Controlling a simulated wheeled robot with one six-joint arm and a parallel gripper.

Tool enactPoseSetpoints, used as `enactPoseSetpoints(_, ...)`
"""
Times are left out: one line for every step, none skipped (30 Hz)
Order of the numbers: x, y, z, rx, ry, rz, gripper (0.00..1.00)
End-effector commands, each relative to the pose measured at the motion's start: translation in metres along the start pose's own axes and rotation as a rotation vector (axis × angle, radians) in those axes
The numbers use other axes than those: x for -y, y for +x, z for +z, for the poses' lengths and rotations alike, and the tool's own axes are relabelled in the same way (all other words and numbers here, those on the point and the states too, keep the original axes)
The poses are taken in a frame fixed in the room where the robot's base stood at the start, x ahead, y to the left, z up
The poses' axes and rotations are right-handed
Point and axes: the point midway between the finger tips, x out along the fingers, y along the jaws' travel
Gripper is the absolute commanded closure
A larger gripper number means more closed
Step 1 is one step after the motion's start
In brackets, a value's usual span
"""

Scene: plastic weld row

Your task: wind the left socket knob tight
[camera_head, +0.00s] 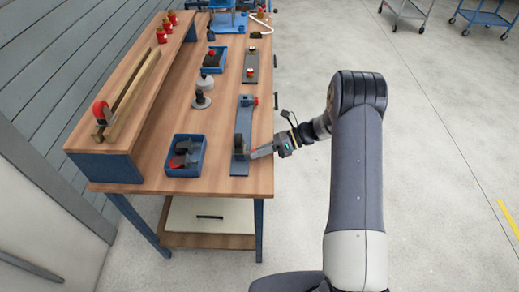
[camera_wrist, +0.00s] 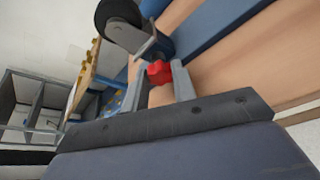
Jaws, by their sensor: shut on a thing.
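A red knob (camera_wrist: 159,73) sits between the two fingers of my gripper (camera_wrist: 158,68) in the wrist view, and the fingers are shut on it. A grey bracket and a dark wheel (camera_wrist: 117,17) are just beyond the knob. In the head view my gripper (camera_head: 254,154) reaches in from the right to the near end of a long blue-grey fixture plate (camera_head: 240,169) on the bench. A dark upright part (camera_head: 243,122) stands on this plate. Another red knob (camera_head: 256,101) shows at its far end. The held knob is mostly hidden by my gripper in the head view.
The wooden bench (camera_head: 215,125) has a blue bin (camera_head: 170,171) of dark parts left of the plate. A grey round stand (camera_head: 201,101) and another blue bin (camera_head: 205,66) lie farther back. A raised wooden shelf (camera_head: 105,150) runs along the wall.

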Motion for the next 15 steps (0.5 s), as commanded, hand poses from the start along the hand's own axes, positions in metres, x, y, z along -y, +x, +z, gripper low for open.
enactPoseSetpoints(0.0001, -0.0003, 0.0008, 0.002, 0.01, 0.004, 0.97)
enactPoseSetpoints(0.0002, -0.0002, 0.0007, 0.002, 0.015, 0.006, 0.97)
enactPoseSetpoints(0.0003, -0.0002, 0.0006, 0.002, 0.02, 0.008, 0.97)
enactPoseSetpoints(0.0004, -0.0002, 0.0006, 0.002, 0.024, 0.009, 0.97)
enactPoseSetpoints(0.0005, -0.0002, 0.0006, 0.002, 0.026, 0.01, 0.97)
enactPoseSetpoints(0.0005, -0.0002, 0.0005, 0.002, 0.029, 0.011, 0.97)
enactPoseSetpoints(0.0006, -0.0002, 0.0006, 0.002, 0.031, 0.011, 0.97)
enactPoseSetpoints(0.0006, -0.0002, 0.0006, 0.002, 0.032, 0.012, 0.97)
enactPoseSetpoints(0.0006, -0.0002, 0.0006, 0.002, 0.032, 0.012, 0.97)
enactPoseSetpoints(0.0006, -0.0002, 0.0006, 0.002, 0.032, 0.012, 0.97)
enactPoseSetpoints(0.0006, -0.0002, 0.0005, 0.002, 0.032, 0.012, 0.97)
enactPoseSetpoints(0.0006, -0.0002, 0.0006, 0.002, 0.032, 0.012, 0.97)
enactPoseSetpoints(0.0006, -0.0002, 0.0006, 0.002, 0.032, 0.012, 0.97)
enactPoseSetpoints(0.0007, -0.0002, 0.0006, 0.002, 0.032, 0.012, 0.97)
enactPoseSetpoints(0.0007, -0.0002, 0.0006, 0.002, 0.032, 0.012, 0.97)
